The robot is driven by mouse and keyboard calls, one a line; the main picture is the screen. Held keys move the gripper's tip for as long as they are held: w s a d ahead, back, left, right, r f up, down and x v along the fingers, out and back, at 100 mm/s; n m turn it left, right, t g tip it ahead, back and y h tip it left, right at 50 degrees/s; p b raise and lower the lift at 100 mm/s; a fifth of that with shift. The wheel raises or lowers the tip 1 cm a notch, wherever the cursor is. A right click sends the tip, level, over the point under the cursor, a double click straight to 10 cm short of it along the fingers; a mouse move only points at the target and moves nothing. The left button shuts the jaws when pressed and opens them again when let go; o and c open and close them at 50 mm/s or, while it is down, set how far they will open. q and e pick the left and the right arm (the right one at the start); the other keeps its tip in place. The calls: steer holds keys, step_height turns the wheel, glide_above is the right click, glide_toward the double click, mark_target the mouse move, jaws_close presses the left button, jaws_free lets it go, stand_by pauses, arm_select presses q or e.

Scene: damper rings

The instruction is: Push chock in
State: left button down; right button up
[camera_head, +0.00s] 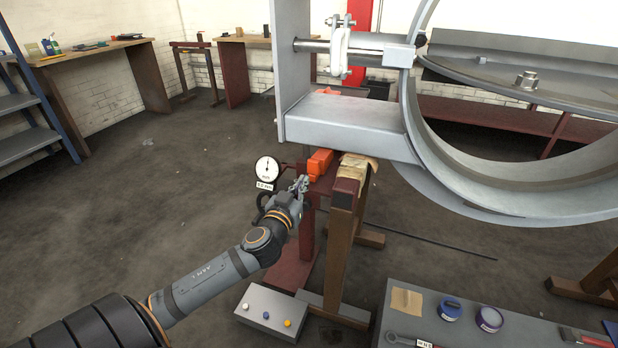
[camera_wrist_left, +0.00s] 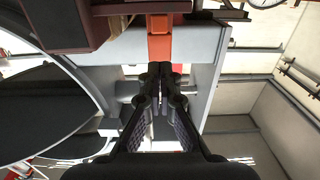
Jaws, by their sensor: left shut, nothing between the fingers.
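The chock appears to be the orange block (camera_head: 320,162) lying on the dark red stand (camera_head: 325,182), just under the grey beam (camera_head: 350,125) of the big ring frame. It also shows in the wrist view (camera_wrist_left: 159,46), straight ahead of the fingertips. My left gripper (camera_head: 303,183) is shut and empty, with its tips close to the near end of the orange block. I cannot tell whether the tips touch it. The far end of the block is hidden. My right gripper is not in view.
A round dial gauge (camera_head: 267,169) stands left of the block, close to my left gripper. A grey box with buttons (camera_head: 268,312) is on the floor below. Open floor lies left.

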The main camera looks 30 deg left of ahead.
mark_target(312, 168)
arm_select(q)
steer(key=shift+b+x, duration=0.35)
steer(key=shift+x, duration=2.25)
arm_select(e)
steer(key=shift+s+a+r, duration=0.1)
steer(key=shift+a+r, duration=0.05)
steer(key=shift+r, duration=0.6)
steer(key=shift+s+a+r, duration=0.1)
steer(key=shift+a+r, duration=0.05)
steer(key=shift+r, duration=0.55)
arm_select(q)
steer(key=shift+w, duration=0.25)
steer(key=shift+w+a+p, duration=0.15)
steer(key=shift+w+p, duration=0.45)
steer(key=shift+w, duration=0.05)
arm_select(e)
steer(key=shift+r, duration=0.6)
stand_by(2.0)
